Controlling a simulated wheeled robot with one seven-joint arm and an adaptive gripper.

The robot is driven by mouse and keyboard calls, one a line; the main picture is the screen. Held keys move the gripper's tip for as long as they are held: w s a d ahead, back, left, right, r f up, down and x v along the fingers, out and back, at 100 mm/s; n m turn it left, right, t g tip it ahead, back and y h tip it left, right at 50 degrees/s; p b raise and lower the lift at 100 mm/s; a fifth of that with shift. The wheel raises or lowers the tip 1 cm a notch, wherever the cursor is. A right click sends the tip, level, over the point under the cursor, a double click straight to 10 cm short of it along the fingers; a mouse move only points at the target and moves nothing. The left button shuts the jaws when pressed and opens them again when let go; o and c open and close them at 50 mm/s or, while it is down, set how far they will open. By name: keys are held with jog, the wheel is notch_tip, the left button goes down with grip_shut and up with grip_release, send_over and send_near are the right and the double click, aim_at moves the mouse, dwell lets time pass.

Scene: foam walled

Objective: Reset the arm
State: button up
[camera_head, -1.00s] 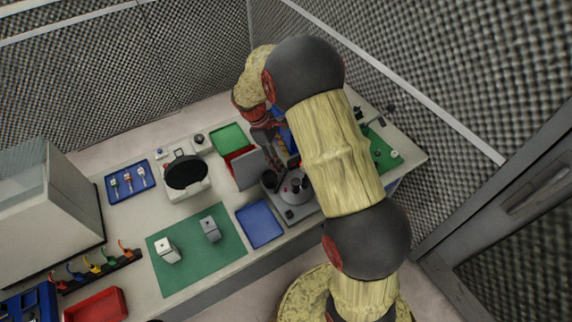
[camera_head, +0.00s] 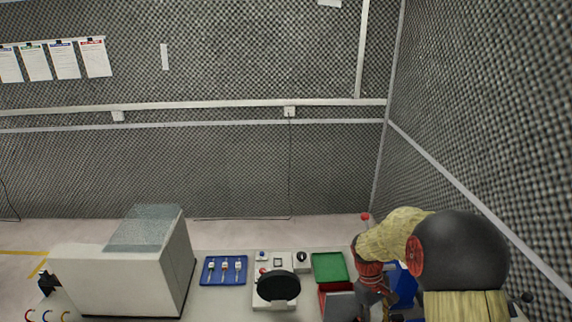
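My arm, with yellowish links and dark grey round joints, rises at the lower right of the head view. My gripper (camera_head: 374,290) is a dark and reddish shape at the end of the arm, above the right part of the bench. Its fingers are too small and too covered to show whether they are open or shut. A grey panel with a red edge (camera_head: 338,304) lies just left of it. Blue bins (camera_head: 403,284) are partly hidden behind the arm.
On the bench stand a large grey-white machine (camera_head: 140,265), a blue tray (camera_head: 224,270) with small tools, a white device with a black round top (camera_head: 277,287) and a green tray (camera_head: 329,267). A red-capped bottle (camera_head: 366,221) stands behind my arm. Foam walls enclose the back and right.

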jog(key=s+a+r+m+t+y+b, duration=0.1)
jog(key=s+a+r+t+b, duration=0.3)
jog(key=s, duration=0.6)
jog(key=s+a+r+m+t+y+b, duration=0.1)
jog(key=s+a+r+m+t+b, duration=0.3)
jog(key=s+r+b, duration=0.5)
jog(key=shift+s+a+t+b, duration=0.2)
jog(key=shift+s+t+b, duration=0.35)
jog(key=shift+s, duration=0.1)
jog(key=shift+r, duration=0.15)
jog(key=shift+d, duration=0.1)
